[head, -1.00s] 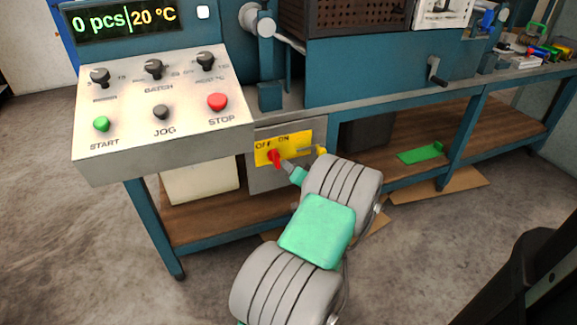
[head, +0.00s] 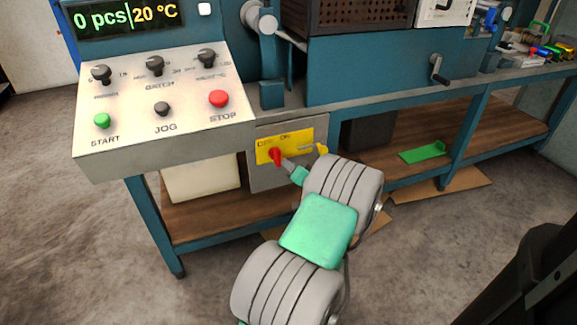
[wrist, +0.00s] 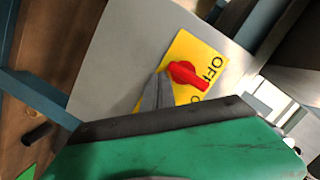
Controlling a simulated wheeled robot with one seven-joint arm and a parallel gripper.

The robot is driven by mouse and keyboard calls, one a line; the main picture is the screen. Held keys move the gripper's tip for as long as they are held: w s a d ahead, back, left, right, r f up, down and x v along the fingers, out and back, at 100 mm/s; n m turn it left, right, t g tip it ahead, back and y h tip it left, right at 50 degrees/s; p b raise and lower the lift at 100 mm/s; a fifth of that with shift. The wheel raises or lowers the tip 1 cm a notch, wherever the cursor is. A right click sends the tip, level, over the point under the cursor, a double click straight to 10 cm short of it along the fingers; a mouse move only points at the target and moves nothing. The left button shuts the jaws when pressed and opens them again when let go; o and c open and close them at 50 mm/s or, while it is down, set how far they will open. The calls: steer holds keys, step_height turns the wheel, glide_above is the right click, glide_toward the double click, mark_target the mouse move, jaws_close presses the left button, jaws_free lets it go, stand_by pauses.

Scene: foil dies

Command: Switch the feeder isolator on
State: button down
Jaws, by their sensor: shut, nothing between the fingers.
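The feeder isolator is a red rotary handle (head: 276,155) on a yellow plate (head: 300,138) lettered OFF and ON, set in a grey box under the control panel. In the wrist view the red handle (wrist: 187,75) lies on the yellow plate (wrist: 182,50), its grip directed toward the OFF lettering. My gripper (head: 284,163) is shut and empty, its tip at the handle. In the wrist view my gripper's fingertips (wrist: 158,76) are beside the handle's round end; whether they touch it I cannot tell. Part of the ON lettering is hidden by my gripper in the wrist view.
Above is the sloping control panel (head: 165,105) with knobs, a green START button (head: 102,121) and a red STOP button (head: 219,98). A teal bench frame and a wooden lower shelf (head: 205,222) surround the isolator.

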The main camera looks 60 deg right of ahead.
steer(key=shift+s+d+f+b, duration=0.2)
steer(key=shift+s+d+b, duration=0.7)
steer(key=shift+d, duration=0.35)
steer(key=s+d+f+p+v, duration=0.1)
steer(key=p+v, duration=0.2)
steer(key=v, duration=0.7)
steer(key=shift+s, duration=0.1)
